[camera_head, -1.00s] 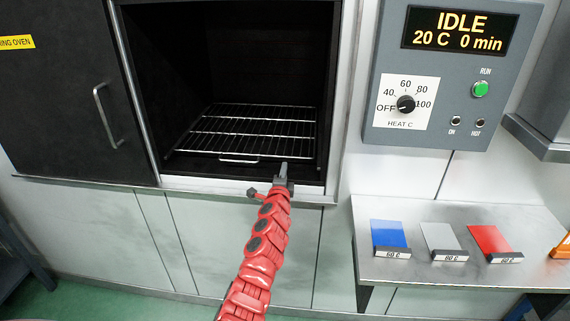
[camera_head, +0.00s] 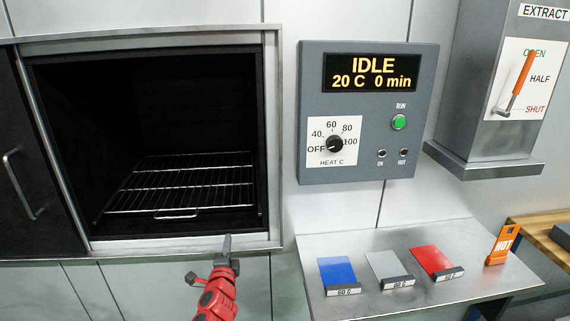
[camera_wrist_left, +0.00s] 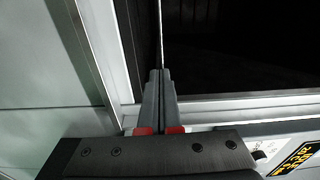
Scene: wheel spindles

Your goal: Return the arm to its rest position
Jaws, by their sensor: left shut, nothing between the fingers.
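My left gripper (camera_head: 227,242) is at the end of the red arm (camera_head: 216,298), in front of the oven's lower front edge. Its fingers are shut and empty. In the left wrist view the closed fingers (camera_wrist_left: 160,85) point toward the oven's frame and dark opening. I cannot tell whether the fingertips touch the frame. My right gripper is not in view.
The oven (camera_head: 150,110) stands open with an empty wire rack (camera_head: 180,183). A control panel (camera_head: 365,110) reads IDLE, 20 C, 0 min. A metal shelf (camera_head: 440,296) holds blue, grey and red cards and an orange HOT tag (camera_head: 503,244). An EXTRACT lever (camera_head: 517,80) is at upper right.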

